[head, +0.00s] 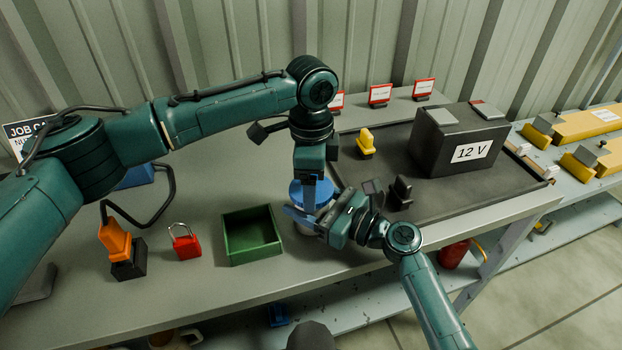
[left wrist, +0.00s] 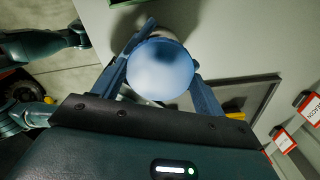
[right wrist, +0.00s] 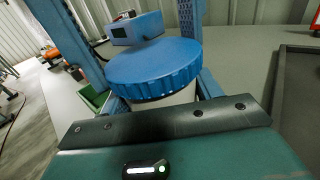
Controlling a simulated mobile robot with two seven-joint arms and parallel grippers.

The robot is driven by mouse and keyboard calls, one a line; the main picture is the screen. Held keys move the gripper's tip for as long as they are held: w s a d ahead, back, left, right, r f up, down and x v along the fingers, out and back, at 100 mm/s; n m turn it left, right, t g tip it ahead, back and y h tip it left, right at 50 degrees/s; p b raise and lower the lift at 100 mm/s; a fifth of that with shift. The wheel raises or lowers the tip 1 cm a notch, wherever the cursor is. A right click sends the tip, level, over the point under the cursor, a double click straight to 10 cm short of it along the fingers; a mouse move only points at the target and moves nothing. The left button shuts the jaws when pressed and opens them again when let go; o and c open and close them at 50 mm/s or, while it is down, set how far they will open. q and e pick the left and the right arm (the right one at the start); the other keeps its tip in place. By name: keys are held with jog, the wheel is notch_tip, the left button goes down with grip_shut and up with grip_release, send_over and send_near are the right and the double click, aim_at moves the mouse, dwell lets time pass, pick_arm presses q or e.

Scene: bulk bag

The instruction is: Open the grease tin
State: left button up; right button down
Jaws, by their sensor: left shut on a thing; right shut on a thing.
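The grease tin has a ribbed blue lid (head: 323,191) and a pale body (right wrist: 178,97). It stands upright on the bench, right of the green tray, and is partly hidden by my grippers in the head view. My left gripper (head: 308,188) points down from above and is shut on the lid; the left wrist view looks down on the round lid (left wrist: 160,72) between its fingers. My right gripper (head: 306,217) reaches in low from the right and is shut around the tin's body. The lid sits on the body in the right wrist view (right wrist: 155,68).
An open green tray (head: 251,236), a red padlock (head: 185,243) and an orange-and-black object (head: 118,248) are to the left. The black 12 V battery (head: 458,140) stands on a dark mat (head: 400,160) at right, with a yellow part (head: 365,143) beside it.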

pick_arm(q)
jog(key=shift+r, duration=0.2)
jog(key=shift+r, duration=0.9)
jog(key=shift+r, duration=0.15)
jog(key=shift+r, duration=1.9)
pick_arm(e)
jog(key=shift+c, duration=1.2)
grip_release()
pick_arm(q)
jog(key=shift+f+b, duration=0.55)
jog(key=shift+f, duration=0.05)
pick_arm(e)
send_over(361, 247)
jog(key=shift+w, duration=0.1)
jog(key=shift+f, duration=0.1)
